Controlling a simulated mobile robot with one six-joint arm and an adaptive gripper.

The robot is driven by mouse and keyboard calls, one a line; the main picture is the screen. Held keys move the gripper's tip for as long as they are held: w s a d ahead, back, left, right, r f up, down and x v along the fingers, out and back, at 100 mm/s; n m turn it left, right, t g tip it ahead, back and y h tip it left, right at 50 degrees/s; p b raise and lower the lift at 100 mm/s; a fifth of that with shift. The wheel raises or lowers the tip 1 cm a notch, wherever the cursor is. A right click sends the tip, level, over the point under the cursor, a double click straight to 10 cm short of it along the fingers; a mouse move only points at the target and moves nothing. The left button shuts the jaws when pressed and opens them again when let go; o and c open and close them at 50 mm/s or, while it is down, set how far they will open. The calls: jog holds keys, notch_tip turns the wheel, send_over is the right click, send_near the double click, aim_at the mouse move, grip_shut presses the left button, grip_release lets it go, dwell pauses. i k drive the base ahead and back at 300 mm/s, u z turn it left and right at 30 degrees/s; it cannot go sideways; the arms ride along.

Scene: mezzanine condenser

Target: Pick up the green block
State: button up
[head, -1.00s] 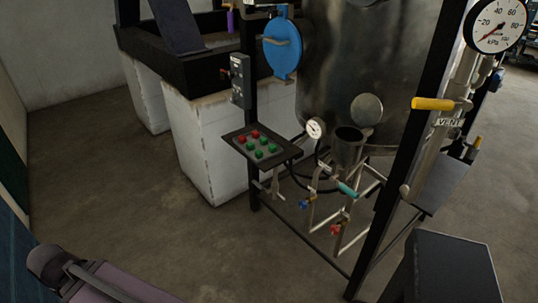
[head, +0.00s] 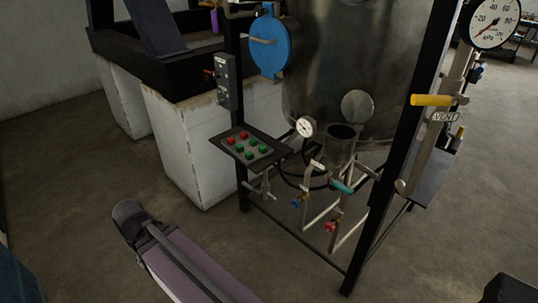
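Several small green pieces sit with red ones on a dark, tilted tray or panel (head: 270,160) at the front of the metal frame. One green piece (head: 249,155) is nearest the front. I cannot tell whether these are loose blocks or fixed buttons. No other green block shows clearly. My gripper is not in view. A long purple-grey part with a dark end crosses the lower left; I cannot tell whether it is a link of my arm.
A large dark tank (head: 345,60) stands inside a black frame. Pipes with blue (head: 296,203) and red (head: 331,226) valve handles stick out below the tray. A white block base (head: 190,150) stands behind left. A yellow handle (head: 431,100) is at right. Floor (head: 70,190) is clear at left.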

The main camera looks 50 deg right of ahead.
aim_at(249, 156)
jog(key=z, duration=1.35)
jog(key=k, duration=0.9)
jog(key=i, duration=0.75)
